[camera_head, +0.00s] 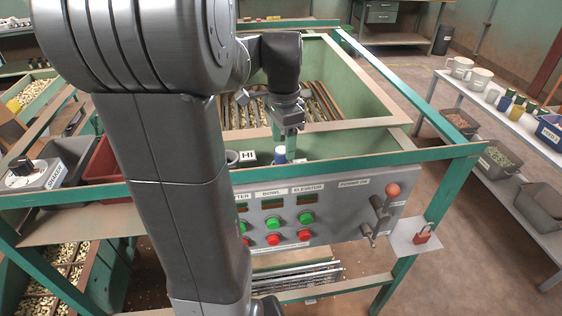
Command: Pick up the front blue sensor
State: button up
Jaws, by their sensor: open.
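The control panel (300,216) with green and red buttons faces front. A green rail (400,158) runs above it. Behind is a green hopper (365,85) with slats. A red bin (103,162) stands left, a shelf of mugs (480,78) right.

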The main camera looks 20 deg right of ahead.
aim_at(282, 150)
notch_tip(282, 150, down, 4)
jog(key=shift+s+a+f+p, duration=0.1)
jog(key=shift+a+f+p, duration=0.1)
jog(key=shift+p, duration=0.1)
jog(key=shift+c, duration=0.5)
jog(key=c, duration=1)
jog(key=shift+r, duration=0.15)
